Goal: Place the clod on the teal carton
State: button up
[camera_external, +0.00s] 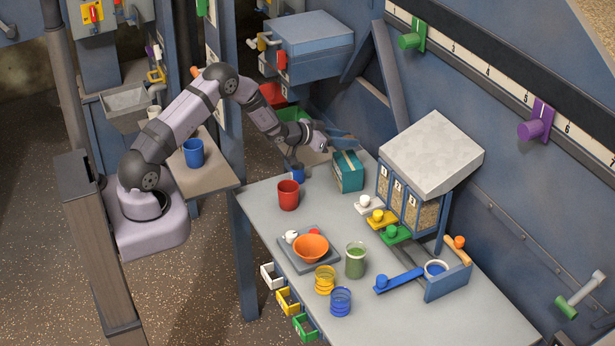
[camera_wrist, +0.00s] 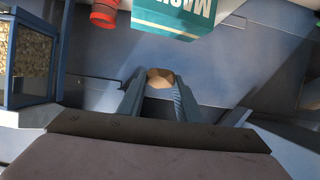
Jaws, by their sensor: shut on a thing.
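The teal carton (camera_external: 348,171) stands upright near the far edge of the grey table. Part of it, with white lettering, shows at the top of the wrist view (camera_wrist: 175,18). My gripper (camera_external: 350,138) is just above and behind the carton in the external view. In the wrist view my gripper (camera_wrist: 160,86) has its two blue fingers shut on the tan clod (camera_wrist: 160,76), which shows between the tips. The carton is apart from the clod in the wrist view.
A grain bin with a pale lid (camera_external: 432,155) stands right of the carton. A red cup (camera_external: 288,195) and a small blue cup (camera_external: 298,173) stand left of it. A blue wall rises behind. The table's (camera_external: 262,215) left side has free room.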

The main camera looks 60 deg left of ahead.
aim_at(344, 161)
jog(key=shift+f, duration=0.85)
jog(key=shift+f, duration=0.1)
jog(key=shift+f+p, duration=0.8)
jog(key=shift+f, duration=1.15)
jog(key=shift+f+b, duration=0.25)
jog(key=shift+b, duration=0.05)
jog(key=o, duration=1.1)
jog(key=shift+s+r+p, duration=0.1)
jog(key=shift+r+p, duration=0.15)
jog(key=shift+p, duration=0.05)
jog(key=shift+b+v, duration=1.4)
jog(key=shift+v, duration=4.55)
